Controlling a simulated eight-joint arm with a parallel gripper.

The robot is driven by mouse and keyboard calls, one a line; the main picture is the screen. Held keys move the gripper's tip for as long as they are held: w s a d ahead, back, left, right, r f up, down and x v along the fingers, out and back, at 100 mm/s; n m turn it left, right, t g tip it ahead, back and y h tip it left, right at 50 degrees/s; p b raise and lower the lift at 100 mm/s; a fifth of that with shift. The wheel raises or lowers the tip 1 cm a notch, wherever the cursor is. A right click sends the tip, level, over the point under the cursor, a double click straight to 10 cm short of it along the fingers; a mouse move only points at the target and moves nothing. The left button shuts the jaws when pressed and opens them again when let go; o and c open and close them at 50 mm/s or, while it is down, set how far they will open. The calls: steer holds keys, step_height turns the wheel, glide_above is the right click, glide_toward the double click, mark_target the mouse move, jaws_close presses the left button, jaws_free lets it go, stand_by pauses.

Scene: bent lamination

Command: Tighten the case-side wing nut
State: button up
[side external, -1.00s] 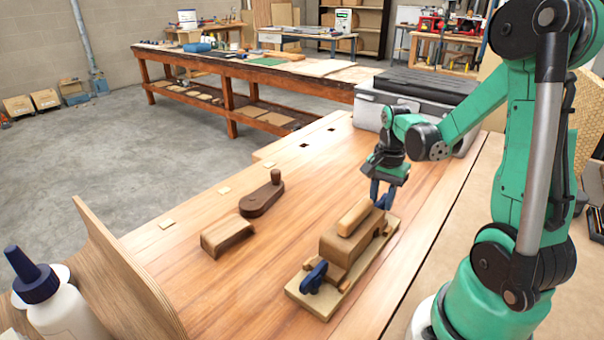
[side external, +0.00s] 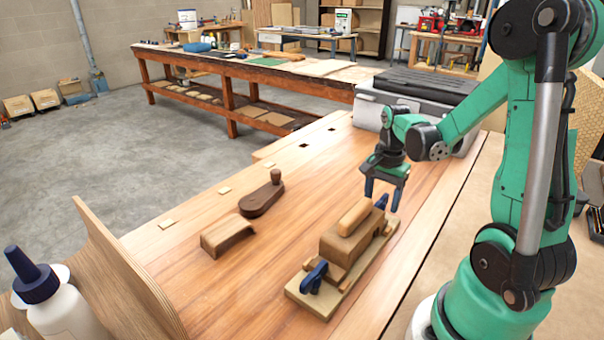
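A wooden press form (side external: 350,235) sits on a pale base board (side external: 318,304) on the bench, with a rounded block (side external: 355,216) on top. The case-side wing nut (side external: 381,202) is blue and stands at the far end of the form, nearest the grey case. A second blue wing nut (side external: 314,277) stands at the near end, tilted. My gripper (side external: 382,197) points down at the far end, its fingers spread apart. The case-side nut shows between the fingertips in this view, with no clear contact. I cannot tell the exact height or depth.
The grey case (side external: 398,97) stands behind my gripper. A dark wooden piece with a knob (side external: 262,200) and a curved wooden block (side external: 226,236) lie left of the form. A bent plywood sheet (side external: 128,272) and a glue bottle (side external: 55,300) stand at the near left.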

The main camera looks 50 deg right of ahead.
mark_target(381, 199)
steer(key=shift+r, duration=0.15)
steer(key=shift+r, duration=2.7)
steer(key=w+a+r+n+t, duration=0.2)
steer(key=a+n+t, duration=0.1)
steer(key=a+n, duration=0.6)
steer(key=w+a+r+n+t, duration=0.2)
steer(key=a+n+t, duration=0.2)
steer(key=a+n, duration=0.5)
steer(key=shift+w+a, duration=0.1)
